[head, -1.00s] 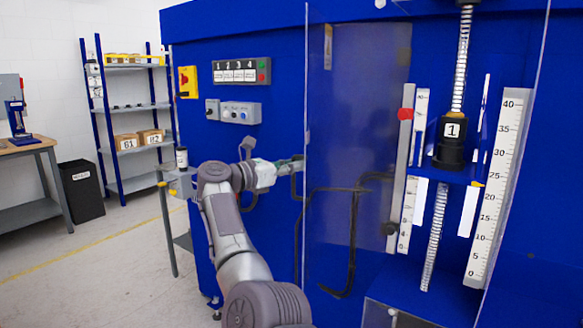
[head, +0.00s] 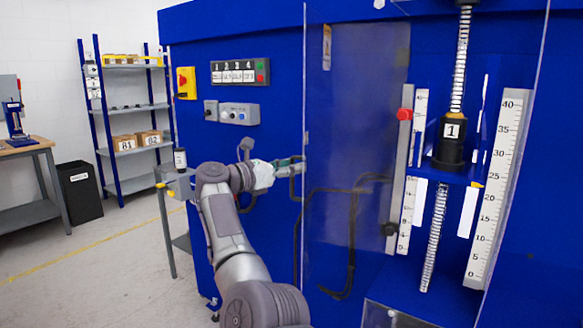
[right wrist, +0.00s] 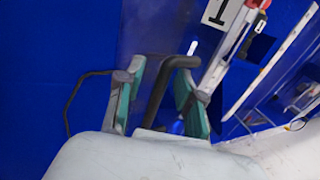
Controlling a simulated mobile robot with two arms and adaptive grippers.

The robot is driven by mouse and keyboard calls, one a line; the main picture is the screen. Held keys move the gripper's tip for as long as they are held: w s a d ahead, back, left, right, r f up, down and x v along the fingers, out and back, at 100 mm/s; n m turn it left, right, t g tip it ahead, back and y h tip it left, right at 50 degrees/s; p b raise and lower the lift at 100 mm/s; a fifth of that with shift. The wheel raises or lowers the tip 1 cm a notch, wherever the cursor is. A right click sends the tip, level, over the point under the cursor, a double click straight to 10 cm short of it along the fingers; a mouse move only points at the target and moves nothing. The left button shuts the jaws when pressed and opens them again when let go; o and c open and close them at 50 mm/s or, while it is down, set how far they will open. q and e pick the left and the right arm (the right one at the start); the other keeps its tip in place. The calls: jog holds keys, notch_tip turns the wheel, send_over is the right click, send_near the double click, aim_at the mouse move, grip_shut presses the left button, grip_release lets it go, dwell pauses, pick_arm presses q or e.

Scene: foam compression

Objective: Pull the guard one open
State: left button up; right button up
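The guard is a tall clear panel (head: 345,120) in front of the blue machine, with the station labelled 1 (head: 452,131) visible through it. My right gripper (head: 293,165) is at the panel's left edge in the head view. In the right wrist view its two green-padded fingers (right wrist: 160,97) stand apart. A bent black bar handle (right wrist: 158,92) lies between them, with gaps showing beside it. Whether a pad touches the bar is hard to tell. My left gripper is in neither view.
A control box (head: 240,112) and a red-yellow switch (head: 187,82) sit on the machine's left face. A small side table (head: 178,187) with a dark canister stands left of my arm. The floor (head: 90,265) at left is clear.

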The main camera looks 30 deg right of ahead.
jog(key=a, duration=1.2)
jog(key=shift+s, duration=0.3)
